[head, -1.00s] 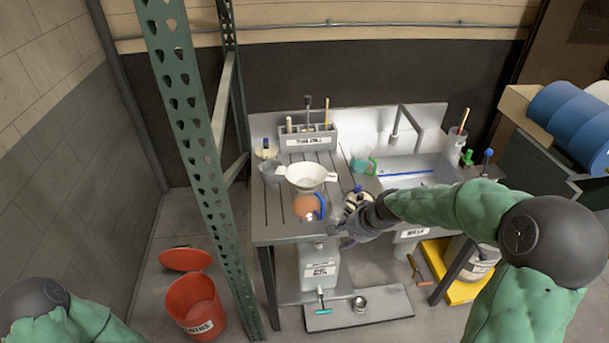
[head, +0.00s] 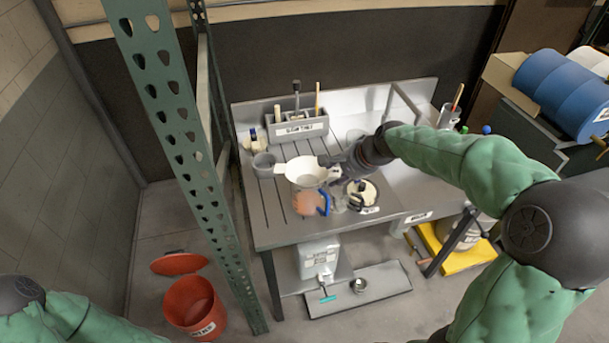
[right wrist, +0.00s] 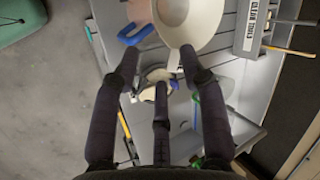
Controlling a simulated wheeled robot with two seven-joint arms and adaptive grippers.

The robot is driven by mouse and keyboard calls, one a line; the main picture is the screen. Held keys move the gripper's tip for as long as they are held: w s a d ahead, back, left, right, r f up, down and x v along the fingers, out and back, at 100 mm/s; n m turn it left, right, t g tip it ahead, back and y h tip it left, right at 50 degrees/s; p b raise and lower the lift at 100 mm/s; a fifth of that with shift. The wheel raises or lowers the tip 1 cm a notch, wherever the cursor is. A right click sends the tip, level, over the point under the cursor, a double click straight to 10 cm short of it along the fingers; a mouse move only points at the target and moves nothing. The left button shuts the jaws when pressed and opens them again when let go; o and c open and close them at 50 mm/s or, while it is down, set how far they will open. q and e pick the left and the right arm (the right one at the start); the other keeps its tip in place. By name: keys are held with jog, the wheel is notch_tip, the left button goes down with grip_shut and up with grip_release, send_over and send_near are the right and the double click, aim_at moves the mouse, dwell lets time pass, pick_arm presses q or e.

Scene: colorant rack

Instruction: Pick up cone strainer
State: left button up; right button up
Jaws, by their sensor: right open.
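The cone strainer (head: 304,174) is a white, wide-rimmed funnel shape with side tabs, over the left part of the steel bench in the head view. In the right wrist view its pale bowl (right wrist: 190,18) is just beyond the fingertips, cut off by the top edge. My right gripper (head: 335,171) is at the strainer's right side, near its right tab. In the right wrist view the gripper's fingers (right wrist: 159,62) are spread, with nothing held between them. Whether a finger touches the rim, I cannot tell. My left gripper is out of view.
An orange container with a blue handle (head: 311,203) stands in front of the strainer. A pale-topped jar (head: 362,196) is to its right, a grey cup (head: 264,164) to its left. A labelled tool holder (head: 294,128) stands behind. A green rack post (head: 190,150) rises left of the bench.

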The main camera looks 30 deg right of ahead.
jog(key=x, duration=0.2)
jog(key=b+x, duration=0.1)
jog(key=x, duration=0.4)
jog(key=shift+a, duration=0.3)
jog(key=shift+w+f+b, duration=0.2)
jog(key=shift+f+b, duration=0.05)
jog(key=shift+b, duration=0.05)
grip_shut()
